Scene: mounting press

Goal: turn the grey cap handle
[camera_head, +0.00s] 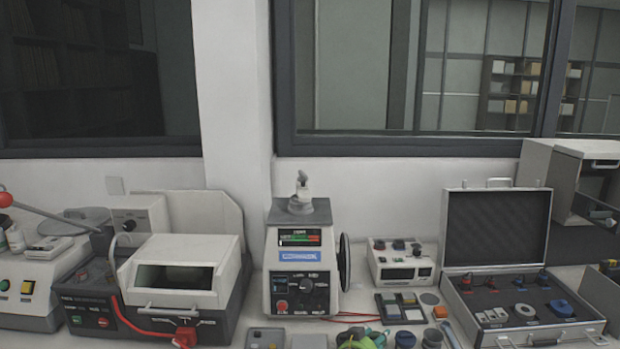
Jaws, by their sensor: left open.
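The mounting press (300,262) is an upright white and grey machine in the middle of the bench. It has a small display, a control panel with a black knob, and a red button. On its top sits the grey cap (300,206), with its grey handle (302,181) standing up from the centre. The cap looks seated on the press; the handle's exact turn is too small to tell. Nothing touches the cap or handle. I cannot make out either gripper or arm in this view.
A cutting machine (180,268) with a white hood stands left of the press. A black handwheel (344,262) projects from the press's right side. Right are a small control box (402,262) and an open case (497,225). Small items crowd the front edge. Space above the cap is clear.

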